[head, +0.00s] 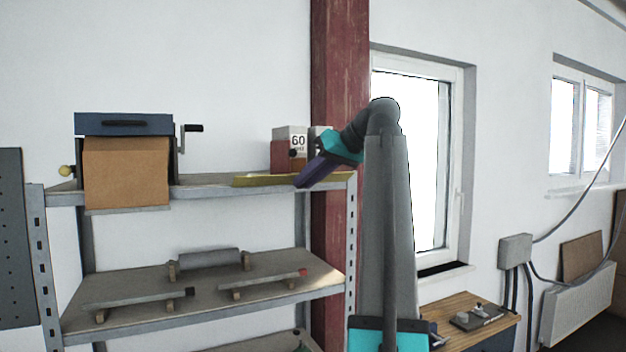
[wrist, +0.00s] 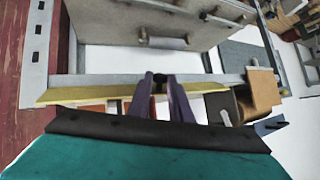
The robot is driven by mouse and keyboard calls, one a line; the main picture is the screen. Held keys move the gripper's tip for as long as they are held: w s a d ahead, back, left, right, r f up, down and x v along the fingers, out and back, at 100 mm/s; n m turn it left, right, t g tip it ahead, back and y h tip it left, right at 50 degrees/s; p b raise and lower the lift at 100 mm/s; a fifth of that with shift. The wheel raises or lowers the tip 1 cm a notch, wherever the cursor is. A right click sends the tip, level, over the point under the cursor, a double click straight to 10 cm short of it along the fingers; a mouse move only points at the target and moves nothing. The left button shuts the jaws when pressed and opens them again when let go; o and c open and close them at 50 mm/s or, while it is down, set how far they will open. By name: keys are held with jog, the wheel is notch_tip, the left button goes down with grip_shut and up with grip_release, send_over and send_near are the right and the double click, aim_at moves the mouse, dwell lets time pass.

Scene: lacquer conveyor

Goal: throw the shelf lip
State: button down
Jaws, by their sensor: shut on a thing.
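The shelf lip is a yellow strip (head: 262,181) along the right half of the top shelf's front edge. In the wrist view the yellow strip (wrist: 85,93) runs across behind my fingers. My gripper (head: 302,183) reaches down to it from the right. In the wrist view my gripper (wrist: 158,84) has its two purple fingers on either side of a small dark knob (wrist: 159,77) at the strip's middle, and is shut on it. In the head view my fingers hide the knob.
Boxes, one marked 60 (head: 290,160), stand behind the strip on the top shelf (head: 215,183). A blue-topped brown unit with a crank (head: 126,165) stands at left. A red post (head: 338,90) rises behind.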

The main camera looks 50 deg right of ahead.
jog(key=shift+r+g, duration=0.25)
jog(key=shift+g, duration=0.35)
jog(key=c, duration=1.6)
grip_release()
jog(key=shift+p, duration=0.3)
jog(key=shift+r, duration=0.15)
